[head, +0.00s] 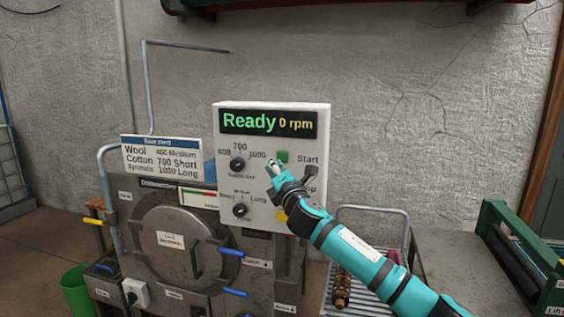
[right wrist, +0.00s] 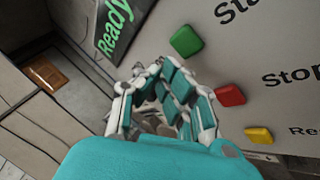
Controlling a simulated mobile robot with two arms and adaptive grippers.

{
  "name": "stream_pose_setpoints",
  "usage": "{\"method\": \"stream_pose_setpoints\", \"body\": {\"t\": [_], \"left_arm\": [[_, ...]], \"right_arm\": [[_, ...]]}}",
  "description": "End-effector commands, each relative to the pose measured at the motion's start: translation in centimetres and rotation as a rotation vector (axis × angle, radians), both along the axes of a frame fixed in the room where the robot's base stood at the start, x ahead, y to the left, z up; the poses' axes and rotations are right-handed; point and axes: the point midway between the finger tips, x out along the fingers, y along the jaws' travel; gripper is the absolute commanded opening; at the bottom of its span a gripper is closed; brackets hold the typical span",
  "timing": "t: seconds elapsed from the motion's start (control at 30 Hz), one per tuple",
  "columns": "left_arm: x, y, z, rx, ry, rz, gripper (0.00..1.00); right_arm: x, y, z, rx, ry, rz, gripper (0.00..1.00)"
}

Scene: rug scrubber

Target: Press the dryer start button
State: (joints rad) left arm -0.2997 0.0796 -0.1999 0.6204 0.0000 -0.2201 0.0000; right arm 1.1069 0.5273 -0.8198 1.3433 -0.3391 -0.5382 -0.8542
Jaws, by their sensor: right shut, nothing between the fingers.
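The dryer's white control panel (head: 225,190) has a display (head: 268,123) reading "Ready 0 rpm". The green Start button (head: 282,157) is at its upper right; it also shows in the right wrist view (right wrist: 186,41). My right gripper (head: 272,167) is shut and empty in front of the panel, just left of and below the green button. In the right wrist view its fingertips (right wrist: 165,68) appear just short of the green button; I cannot tell the exact gap. The red Stop button (right wrist: 230,96) is hidden behind my gripper in the head view. My left gripper is not in view.
Two black knobs, upper (head: 237,164) and lower (head: 240,210), sit left of my gripper. A yellow button (right wrist: 258,135) is below the red one. A settings sign (head: 162,157) stands left of the panel. A wire rack (head: 372,212) and a green-framed machine (head: 510,245) stand at right.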

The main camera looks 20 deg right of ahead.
Motion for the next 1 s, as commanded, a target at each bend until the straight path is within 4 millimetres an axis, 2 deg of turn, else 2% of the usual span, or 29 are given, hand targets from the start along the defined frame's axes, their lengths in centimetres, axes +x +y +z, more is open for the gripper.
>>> {"method": "stream_pose_setpoints", "body": {"t": [0.23, 1.0], "left_arm": [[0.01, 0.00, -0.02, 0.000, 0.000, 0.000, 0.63], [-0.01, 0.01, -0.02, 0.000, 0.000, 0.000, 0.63]], "right_arm": [[1.12, -0.68, 0.06, 0.001, -0.001, 0.002, 0.00], [1.17, -0.74, 0.04, 0.001, 0.000, 0.002, 0.00]]}}
